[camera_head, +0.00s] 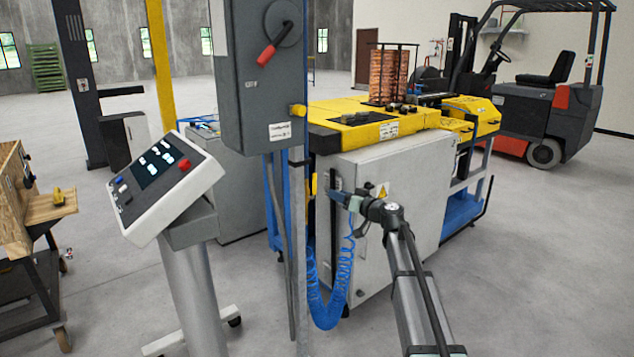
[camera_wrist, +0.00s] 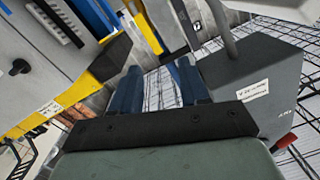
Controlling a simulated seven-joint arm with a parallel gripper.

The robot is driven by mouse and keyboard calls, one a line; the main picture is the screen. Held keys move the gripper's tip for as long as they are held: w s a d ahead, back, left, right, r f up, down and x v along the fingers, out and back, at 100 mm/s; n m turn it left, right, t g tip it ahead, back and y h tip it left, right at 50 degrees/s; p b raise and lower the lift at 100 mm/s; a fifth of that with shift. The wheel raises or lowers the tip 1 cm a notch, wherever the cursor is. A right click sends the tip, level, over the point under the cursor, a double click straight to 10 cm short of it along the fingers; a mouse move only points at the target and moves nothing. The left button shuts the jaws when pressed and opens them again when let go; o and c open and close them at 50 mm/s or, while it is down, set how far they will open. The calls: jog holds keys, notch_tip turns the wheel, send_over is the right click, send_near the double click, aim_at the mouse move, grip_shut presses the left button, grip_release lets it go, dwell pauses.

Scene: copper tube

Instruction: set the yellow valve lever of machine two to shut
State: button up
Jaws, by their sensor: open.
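A small upright yellow piece (camera_head: 313,184), which looks like the valve lever, shows in the head view beside the grey post, at the left edge of the grey cabinet. Its exact setting is too small to tell. My gripper (camera_head: 332,192) is just right of it, pointing left, with a small apparent gap. In the wrist view my gripper (camera_wrist: 158,86) is open, its two blue fingers apart with nothing seen gripped between them. A yellow strip (camera_wrist: 148,28) shows beyond the fingertips; I cannot tell whether it is the lever.
A grey switch box (camera_head: 258,90) with a red handle (camera_head: 274,45) hangs above the post; the box also fills the right of the wrist view (camera_wrist: 255,85). A coiled blue hose (camera_head: 325,310) hangs below my gripper. A control panel (camera_head: 165,185) stands left.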

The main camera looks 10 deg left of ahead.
aim_at(315, 179)
jog(key=w+a+n, duration=0.1)
jog(key=w+a, duration=0.2)
jog(key=w+a+n, duration=0.1)
jog(key=w+a, duration=0.2)
jog(key=w, duration=0.1)
jog(key=w+a+n+t, duration=0.1)
jog(key=w+a, duration=0.2)
jog(key=shift+w+r, duration=0.25)
dwell(0.4)
jog(key=shift+c, duration=0.3)
grip_shut()
dwell(0.3)
